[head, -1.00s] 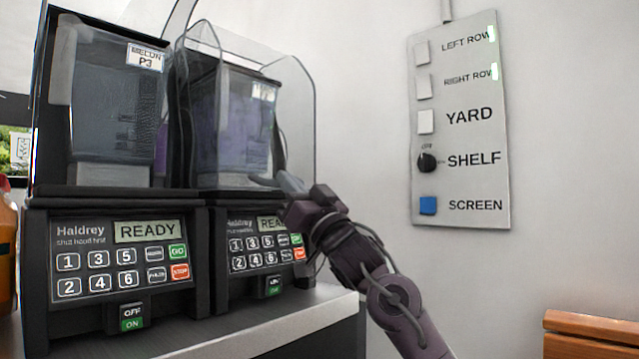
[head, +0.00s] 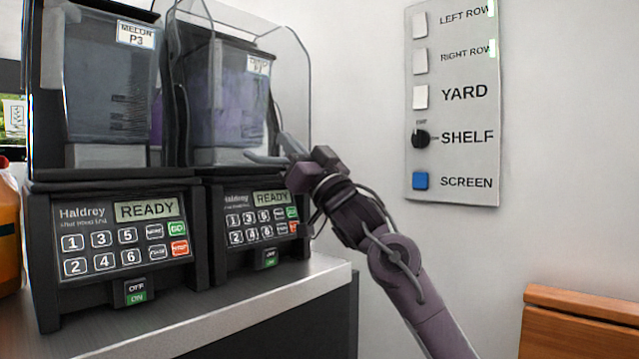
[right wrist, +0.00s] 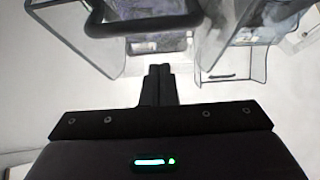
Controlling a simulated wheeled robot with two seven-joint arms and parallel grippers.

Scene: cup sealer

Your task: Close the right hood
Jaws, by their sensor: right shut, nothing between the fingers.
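The right hood (head: 290,85) is a clear, dark-edged cover around the right blender's jar (head: 232,100), which holds something purple. Whether the hood is fully down is hard to tell. My right gripper (head: 252,157) is at the lower right front of that hood, above the right keypad; contact with the hood is unclear. In the right wrist view, the shut, empty fingers (right wrist: 158,72) point toward the machine, with clear panels to either side and a dark curved bar (right wrist: 140,27) ahead. My left gripper is not in view.
The left blender (head: 120,235), labelled MELON P3, stands close beside the right one; both displays read READY. The counter edge (head: 270,300) runs below. A switch panel (head: 455,105) is on the wall, and a wooden piece (head: 580,320) is at lower right.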

